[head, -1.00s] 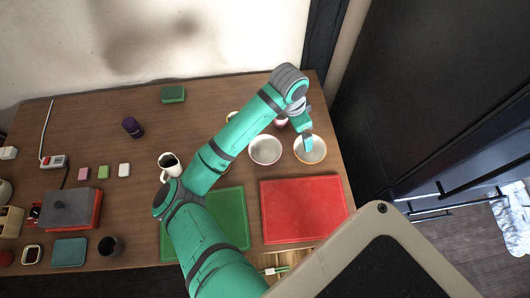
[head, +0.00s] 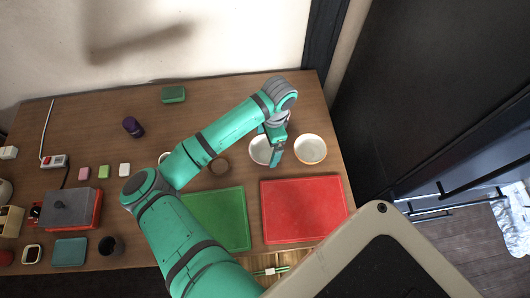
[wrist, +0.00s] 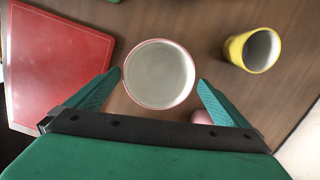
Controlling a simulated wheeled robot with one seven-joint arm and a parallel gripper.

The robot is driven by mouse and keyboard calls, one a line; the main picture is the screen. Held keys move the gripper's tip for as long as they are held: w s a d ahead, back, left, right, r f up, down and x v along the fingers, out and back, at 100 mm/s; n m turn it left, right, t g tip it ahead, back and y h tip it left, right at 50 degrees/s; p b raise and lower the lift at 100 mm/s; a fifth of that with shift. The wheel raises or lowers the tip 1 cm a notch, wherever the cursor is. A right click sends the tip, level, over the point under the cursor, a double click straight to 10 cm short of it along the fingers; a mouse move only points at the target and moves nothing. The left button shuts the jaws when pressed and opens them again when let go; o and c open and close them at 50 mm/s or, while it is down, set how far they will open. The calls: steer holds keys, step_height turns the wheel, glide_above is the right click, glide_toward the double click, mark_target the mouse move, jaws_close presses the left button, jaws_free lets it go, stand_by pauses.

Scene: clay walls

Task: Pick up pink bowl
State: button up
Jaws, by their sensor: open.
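The pink bowl (head: 258,150) is white inside with a thin pink rim. It stands on the wooden table behind the red board, partly covered by my gripper in the head view. In the wrist view the pink bowl (wrist: 158,75) is centred between my fingertips. My gripper (head: 276,158) is open and empty above the bowl, with one finger on each side of it in the wrist view (wrist: 159,78). I cannot tell the exact height gap.
A bowl with an orange rim (head: 310,149) stands close on the right. A red board (head: 303,210) and a green board (head: 218,218) lie in front. The wrist view shows a yellow cup (wrist: 254,50) and a small pink thing (wrist: 202,117) near the bowl.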

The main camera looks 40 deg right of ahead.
mark_target(264, 154)
steer(key=shift+a+f, duration=0.15)
steer(key=shift+f, duration=0.95)
steer(key=shift+a+f, duration=0.15)
steer(key=shift+f, duration=0.95)
steer(key=c, duration=1)
steer(key=shift+r, duration=0.1)
